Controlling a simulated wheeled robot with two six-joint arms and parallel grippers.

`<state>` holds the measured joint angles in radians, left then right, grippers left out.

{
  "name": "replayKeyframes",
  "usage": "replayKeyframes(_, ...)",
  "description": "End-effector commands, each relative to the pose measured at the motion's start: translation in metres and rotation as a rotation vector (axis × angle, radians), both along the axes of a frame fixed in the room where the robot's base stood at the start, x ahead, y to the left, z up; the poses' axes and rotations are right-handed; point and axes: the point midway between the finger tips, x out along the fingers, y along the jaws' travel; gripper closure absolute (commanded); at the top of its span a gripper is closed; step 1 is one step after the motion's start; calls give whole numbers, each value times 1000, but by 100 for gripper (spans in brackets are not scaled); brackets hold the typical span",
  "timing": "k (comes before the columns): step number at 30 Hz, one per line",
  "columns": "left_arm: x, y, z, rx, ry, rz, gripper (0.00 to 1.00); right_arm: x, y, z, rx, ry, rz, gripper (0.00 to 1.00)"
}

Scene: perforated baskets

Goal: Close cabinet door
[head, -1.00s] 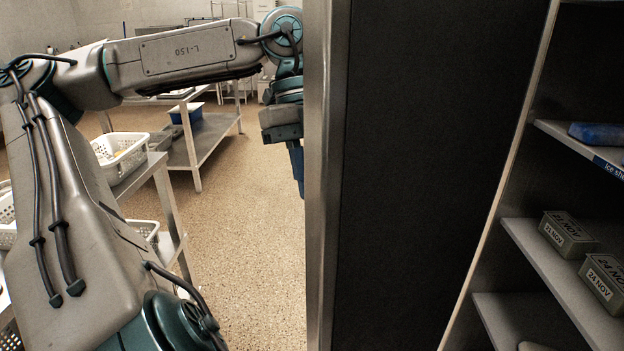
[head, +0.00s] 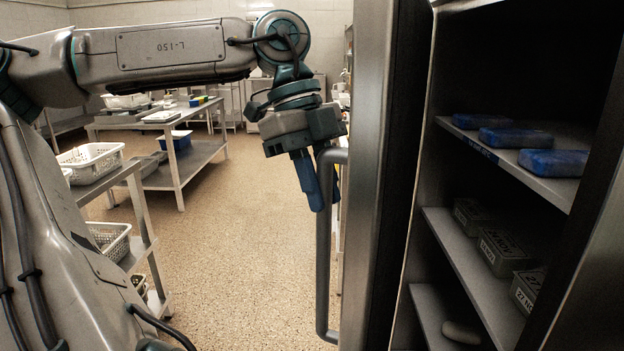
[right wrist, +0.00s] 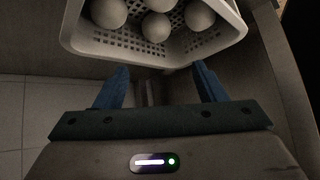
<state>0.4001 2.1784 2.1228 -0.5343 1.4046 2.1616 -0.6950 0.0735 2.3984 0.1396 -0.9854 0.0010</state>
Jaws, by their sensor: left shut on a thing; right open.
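The cabinet door (head: 362,170) stands open, seen nearly edge-on in the head view. Its grey vertical bar handle (head: 323,250) is on the left side. My left gripper (head: 318,190) has its blue fingers shut on the upper part of the handle. To the right is the open cabinet, with grey shelves (head: 460,240) inside. My right gripper (right wrist: 155,85) shows only in the right wrist view. It is open, with nothing between its blue fingers, and a white perforated basket (right wrist: 150,48) holding several round pale items is just beyond the fingertips.
Blue packs (head: 553,162) lie on the upper cabinet shelf and labelled grey boxes (head: 500,250) on the one below. Metal tables (head: 185,165) with white baskets (head: 90,160) stand at the left. The speckled floor (head: 240,240) between them and the door is clear.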

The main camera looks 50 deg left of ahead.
Motion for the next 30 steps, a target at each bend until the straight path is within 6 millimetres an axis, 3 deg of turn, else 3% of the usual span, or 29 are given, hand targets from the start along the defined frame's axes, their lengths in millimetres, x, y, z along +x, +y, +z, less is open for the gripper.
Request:
replayKeyframes(3, 8, -13, 10, 2, 2, 4, 100, -3, -9, 8, -50, 99, 9, 36)
replayKeyframes(13, 23, -43, 7, -1, -4, 6, 100, -18, -34, 13, -169, 342, 3, 36)
replayKeyframes(30, 25, -52, 1, 0, -5, 3, 100, -24, -43, 13, -204, 420, -6, 36)
